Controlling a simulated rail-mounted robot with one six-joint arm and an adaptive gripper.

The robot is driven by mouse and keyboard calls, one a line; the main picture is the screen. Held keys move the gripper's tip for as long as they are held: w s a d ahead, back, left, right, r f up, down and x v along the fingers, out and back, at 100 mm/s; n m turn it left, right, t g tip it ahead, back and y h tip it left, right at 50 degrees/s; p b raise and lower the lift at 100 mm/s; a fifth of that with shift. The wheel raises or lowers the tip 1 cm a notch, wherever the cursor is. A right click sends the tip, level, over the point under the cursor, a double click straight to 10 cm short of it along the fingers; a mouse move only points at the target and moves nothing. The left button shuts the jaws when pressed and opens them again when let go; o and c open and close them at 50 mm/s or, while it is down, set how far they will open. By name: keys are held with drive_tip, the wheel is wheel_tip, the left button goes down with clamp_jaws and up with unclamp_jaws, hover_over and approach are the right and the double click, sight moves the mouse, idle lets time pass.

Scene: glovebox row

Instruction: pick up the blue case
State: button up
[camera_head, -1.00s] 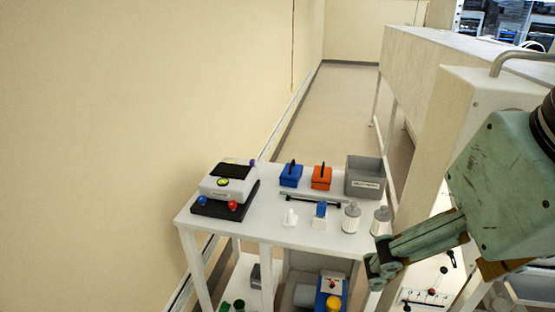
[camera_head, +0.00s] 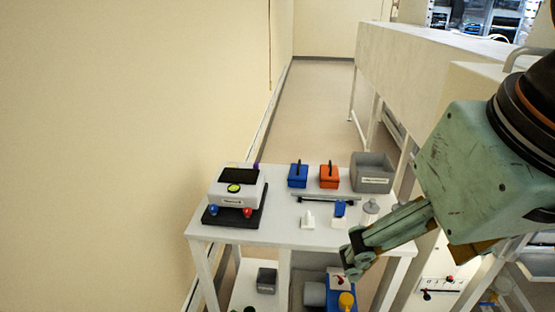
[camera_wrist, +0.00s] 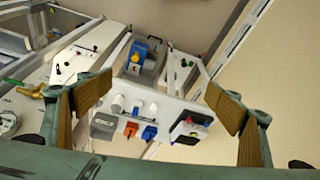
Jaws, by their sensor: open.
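The blue case (camera_head: 298,175) is a small box with a black handle on top. It stands upright at the back of the white table (camera_head: 270,238), just left of the orange case (camera_head: 329,176). It also shows in the wrist view as a small blue shape (camera_wrist: 149,132). My gripper (camera_head: 352,257) hangs at the right front of the table in the head view, well apart from the blue case. In the wrist view its two fingers (camera_wrist: 164,107) are spread wide with nothing between them.
A grey bin (camera_head: 373,173) stands right of the orange case. A white device on a black base (camera_head: 234,203) stands at the left. A bar (camera_head: 325,198) and small white items lie in front of the cases. A wall runs along the left, and a large pale enclosure (camera_head: 430,75) stands at the right.

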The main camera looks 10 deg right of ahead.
drive_tip(key=shift+w+a, duration=0.1)
idle(0.5)
drive_tip(key=w+a+r+m+g+p, duration=0.1)
drive_tip(key=w+r+m, duration=0.2)
drive_tip(key=w, duration=0.6)
drive_tip(key=w+r+m+p, duration=0.1)
drive_tip(key=w+r+m, duration=0.15)
drive_tip(key=w, duration=0.75)
drive_tip(key=m+g+y+p, duration=0.2)
drive_tip(key=m+y+p, duration=0.25)
drive_tip(key=m, duration=1.15)
hover_over(303, 170)
drive_tip(key=s+d, duration=0.2)
drive_tip(key=d, duration=0.1)
wheel_tip(303, 170, down, 27)
drive_tip(key=shift+w+d+f, duration=0.1)
drive_tip(key=shift+w+f, duration=0.3)
drive_tip(key=shift+f, duration=0.3)
drive_tip(key=shift+f, duration=0.1)
drive_tip(key=shift+x, duration=4.2)
